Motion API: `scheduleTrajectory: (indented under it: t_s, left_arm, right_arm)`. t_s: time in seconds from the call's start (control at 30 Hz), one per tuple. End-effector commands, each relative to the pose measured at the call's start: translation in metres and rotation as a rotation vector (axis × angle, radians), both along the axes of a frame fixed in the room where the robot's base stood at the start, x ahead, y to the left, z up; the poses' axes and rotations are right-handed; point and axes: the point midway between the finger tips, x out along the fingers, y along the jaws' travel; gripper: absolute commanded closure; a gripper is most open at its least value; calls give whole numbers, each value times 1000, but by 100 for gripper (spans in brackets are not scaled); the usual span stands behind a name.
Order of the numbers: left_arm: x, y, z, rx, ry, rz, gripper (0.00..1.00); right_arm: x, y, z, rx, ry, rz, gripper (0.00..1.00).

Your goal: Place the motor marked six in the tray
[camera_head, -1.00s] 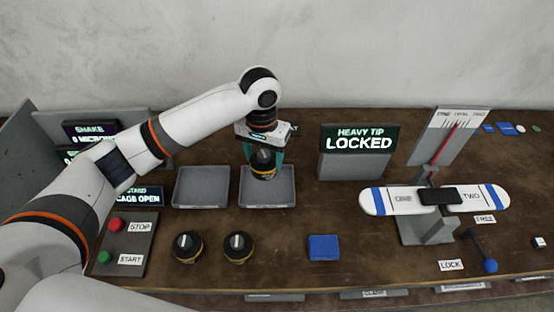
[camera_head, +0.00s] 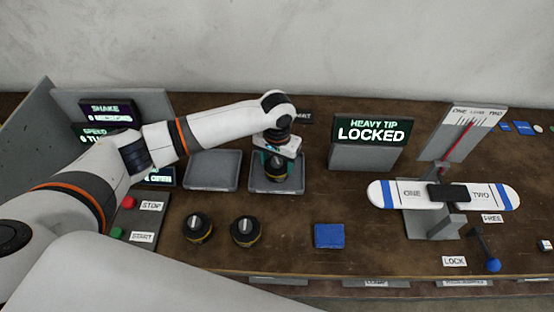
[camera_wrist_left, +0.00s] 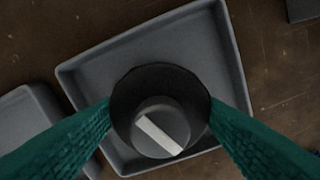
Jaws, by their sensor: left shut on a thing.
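My left gripper (camera_head: 275,162) is shut on a dark round motor (camera_head: 275,172) at the right-hand grey tray (camera_head: 292,188). In the left wrist view the motor (camera_wrist_left: 158,128) sits between the two green fingers, with a white bar on its cap. It lies within the rim of the tray (camera_wrist_left: 90,85). I cannot tell whether its base touches the tray floor. No number can be read on it. Two similar dark motors with white bars stand on the table in front, one at left (camera_head: 197,228) and one at right (camera_head: 245,231). My right gripper is not in view.
An empty grey tray (camera_head: 212,170) stands just left. A blue square block (camera_head: 329,236) lies right of the loose motors. Farther right are the "HEAVY TIP LOCKED" sign (camera_head: 370,131), a balance with a blue-striped beam (camera_head: 411,194) and a blue-knobbed lever (camera_head: 492,265).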

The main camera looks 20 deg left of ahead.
Motion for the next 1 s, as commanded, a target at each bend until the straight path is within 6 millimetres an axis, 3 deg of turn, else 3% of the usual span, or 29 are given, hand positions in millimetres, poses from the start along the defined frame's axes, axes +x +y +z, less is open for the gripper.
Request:
scheduleTrajectory:
  t_s: [0.27, 0.3, 0.4, 0.77, 1.0]
  left_arm:
    - [0, -1, -1, -2, -1, -1, 78]
    - [0, 0, -2, -1, 1, -1, 31]
    - [0, 0, -2, 0, 1, -1, 15]
    - [0, 0, 3, 0, -1, 0, 15]
    - [1, -1, 44, -3, -5, -2, 15]
  right_arm:
    - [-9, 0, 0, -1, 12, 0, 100]
    - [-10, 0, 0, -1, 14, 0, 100]
    - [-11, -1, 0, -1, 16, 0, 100]
    - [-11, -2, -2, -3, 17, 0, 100]
    - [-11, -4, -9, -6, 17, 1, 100]
